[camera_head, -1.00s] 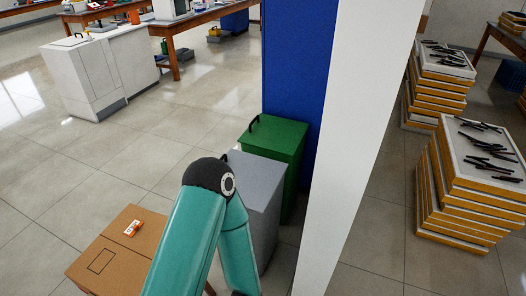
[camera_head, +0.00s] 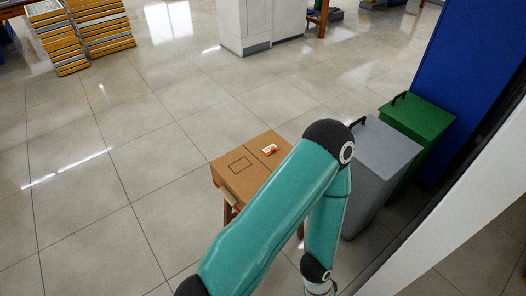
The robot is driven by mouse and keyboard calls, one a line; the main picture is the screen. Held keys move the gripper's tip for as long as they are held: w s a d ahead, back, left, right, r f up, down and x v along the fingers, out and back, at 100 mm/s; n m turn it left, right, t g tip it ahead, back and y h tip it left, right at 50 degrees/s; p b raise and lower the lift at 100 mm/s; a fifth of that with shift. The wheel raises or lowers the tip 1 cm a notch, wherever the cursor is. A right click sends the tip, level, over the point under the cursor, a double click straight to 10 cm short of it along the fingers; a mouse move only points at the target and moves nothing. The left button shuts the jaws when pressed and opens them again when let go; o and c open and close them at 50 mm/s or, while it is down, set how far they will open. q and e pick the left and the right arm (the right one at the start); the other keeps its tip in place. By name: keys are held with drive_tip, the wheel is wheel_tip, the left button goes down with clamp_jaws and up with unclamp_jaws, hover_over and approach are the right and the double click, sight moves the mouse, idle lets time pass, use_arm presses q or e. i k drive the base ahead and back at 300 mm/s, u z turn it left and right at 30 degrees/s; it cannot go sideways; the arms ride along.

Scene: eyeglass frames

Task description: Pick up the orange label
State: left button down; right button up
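The orange label (camera_head: 270,149), a small orange and white piece, lies on top of a brown cardboard box (camera_head: 229,163). It is near the box's far right part, just left of my teal arm. One of my teal arms rises from the bottom edge, bends at a dark elbow and drops again to a joint at the bottom edge. The arm hides the right part of the box. Its gripper is below the picture edge. My other arm and its gripper do not show.
The box stands on a wooden stand (camera_head: 228,212). A grey bin (camera_head: 385,150) and a green bin (camera_head: 420,118) stand right of the arm, by a blue panel (camera_head: 468,60) and a pale post (camera_head: 470,215). Open tiled floor lies left of the box. Stacked trays (camera_head: 60,45) stand far left.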

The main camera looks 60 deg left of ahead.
sight(271, 149)
drive_tip(key=u, duration=0.25)
drive_tip(key=i, duration=0.2)
drive_tip(key=u, duration=2.55)
drive_tip(key=k, duration=0.95)
drive_tip(key=z, duration=0.6)
drive_tip(key=i, duration=1)
